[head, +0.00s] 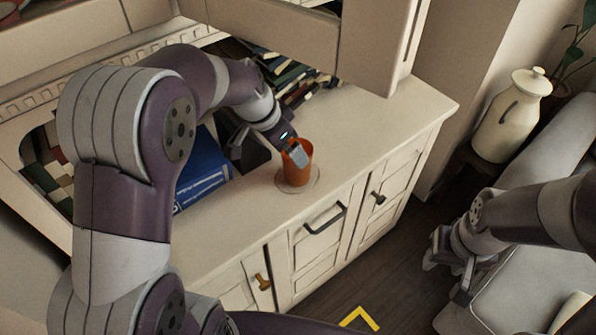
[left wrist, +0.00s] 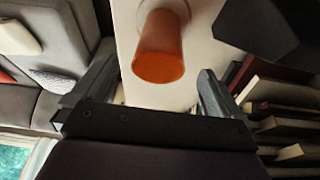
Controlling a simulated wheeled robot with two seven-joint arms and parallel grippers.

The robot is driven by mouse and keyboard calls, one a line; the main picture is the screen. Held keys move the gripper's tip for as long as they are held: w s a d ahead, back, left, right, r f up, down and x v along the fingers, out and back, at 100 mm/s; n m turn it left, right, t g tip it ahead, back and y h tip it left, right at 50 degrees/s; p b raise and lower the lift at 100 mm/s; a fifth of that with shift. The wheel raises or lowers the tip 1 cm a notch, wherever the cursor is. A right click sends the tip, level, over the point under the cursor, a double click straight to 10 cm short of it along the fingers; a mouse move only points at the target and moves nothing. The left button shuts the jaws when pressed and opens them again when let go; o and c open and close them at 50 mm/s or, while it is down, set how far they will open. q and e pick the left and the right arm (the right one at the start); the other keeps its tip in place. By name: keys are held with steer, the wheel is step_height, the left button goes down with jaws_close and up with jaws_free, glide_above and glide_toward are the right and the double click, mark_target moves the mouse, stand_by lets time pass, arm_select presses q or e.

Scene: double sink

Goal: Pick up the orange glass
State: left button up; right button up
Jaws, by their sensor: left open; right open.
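The orange glass (head: 291,172) stands upright on a clear round base or saucer on the cream cabinet top, near its front edge. My left gripper (head: 294,152) is at the glass, and one finger overlaps its rim in the head view. In the left wrist view the glass (left wrist: 160,50) lies ahead, between the lines of the two open fingers of my left gripper (left wrist: 158,92), with gaps on both sides. I cannot tell whether a finger touches it. My right gripper (head: 455,268) is open and empty over the floor at the right, away from the cabinet.
A blue box or book (head: 203,172) and a dark angular object (head: 245,150) stand left of the glass on the cabinet top (head: 385,115). Books (head: 290,80) fill the space behind. The top is clear to the right. A white lidded jar (head: 510,115) stands far right.

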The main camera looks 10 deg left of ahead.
arm_select(q)
steer(key=x, duration=0.8)
steer(key=shift+w+f, duration=0.15)
steer(key=shift+f, duration=0.2)
steer(key=c, duration=1.1)
steer(key=shift+d+r, duration=0.1)
steer(key=shift+r, duration=0.05)
